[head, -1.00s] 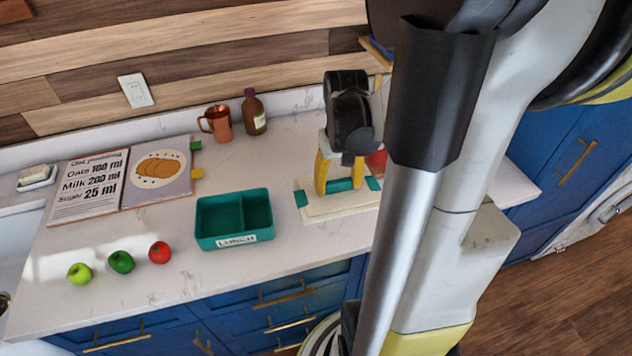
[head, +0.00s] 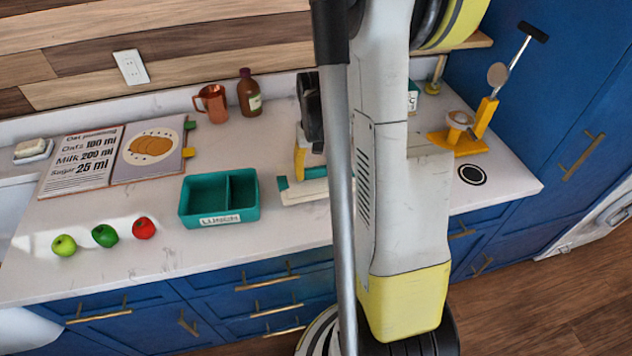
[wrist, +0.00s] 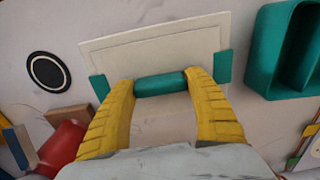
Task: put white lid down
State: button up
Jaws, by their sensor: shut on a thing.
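The white lid (head: 312,190) is a flat pale panel with teal clips and a teal bar handle (wrist: 160,83). My gripper (wrist: 160,80) is shut on that handle, one yellow finger at each end. In the wrist view the lid (wrist: 150,45) lies flat to the counter's plane, beside the teal box. In the head view it is just right of the box, and my arm hides its right part and most of my gripper (head: 302,160). I cannot tell whether the lid touches the counter.
The teal lunch box (head: 219,219) stands close left of the lid. Green and red fruits (head: 105,236) lie at the front left, a recipe book (head: 115,160) behind. A copper mug (head: 212,102) and brown bottle (head: 249,95) stand at the back. A yellow press (head: 460,140) and black-ringed disc (head: 472,175) are right.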

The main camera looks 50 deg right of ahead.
aim_at(316, 177)
jog(key=shift+f+b, duration=0.55)
jog(key=shift+f, duration=1.35)
jog(key=shift+s, duration=0.1)
jog(key=shift+f, duration=0.1)
jog(key=o, duration=1.2)
